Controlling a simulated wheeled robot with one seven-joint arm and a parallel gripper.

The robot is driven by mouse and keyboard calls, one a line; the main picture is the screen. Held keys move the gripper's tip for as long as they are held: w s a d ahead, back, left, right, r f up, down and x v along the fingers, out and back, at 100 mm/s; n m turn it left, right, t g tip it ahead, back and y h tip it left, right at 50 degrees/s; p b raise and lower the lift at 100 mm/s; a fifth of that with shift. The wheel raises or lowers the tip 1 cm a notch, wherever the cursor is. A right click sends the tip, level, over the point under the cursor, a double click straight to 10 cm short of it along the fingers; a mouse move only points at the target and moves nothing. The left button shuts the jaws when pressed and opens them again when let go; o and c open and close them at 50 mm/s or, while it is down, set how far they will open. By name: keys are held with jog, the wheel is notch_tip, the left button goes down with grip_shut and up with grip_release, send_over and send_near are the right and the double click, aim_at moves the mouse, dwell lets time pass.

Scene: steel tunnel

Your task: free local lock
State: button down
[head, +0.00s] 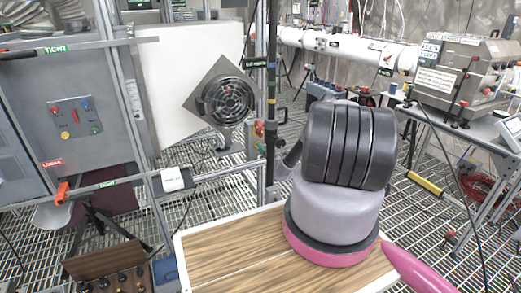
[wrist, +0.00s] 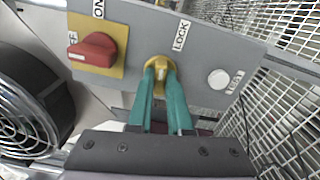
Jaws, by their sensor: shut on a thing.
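A grey control panel (wrist: 205,60) fills the upper part of the wrist view. Its yellow lock knob (wrist: 160,62) sits mid-panel beside a label reading LOCK. My gripper (wrist: 160,74) has its two teal fingers closed on this knob, one on each side. The fingers cover much of the knob, so its exact turn angle is hard to tell. In the head view my dark, bulky arm stands in front, and the fingers and the knob are hidden.
A red knob (wrist: 92,50) on a yellow plate is left of the lock knob. A white button (wrist: 219,79) labelled TEST is right. A round fan (wrist: 28,105) is close at left, also in the head view (head: 226,101). Wire mesh (wrist: 285,110) lies right.

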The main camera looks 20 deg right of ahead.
jog(key=shift+f+n, duration=0.1)
jog(key=shift+n, duration=8.1)
jog(key=c, duration=0.8)
grip_release()
jog(key=shift+c, duration=0.2)
jog(key=s, duration=1.1)
jog(key=shift+d, duration=0.2)
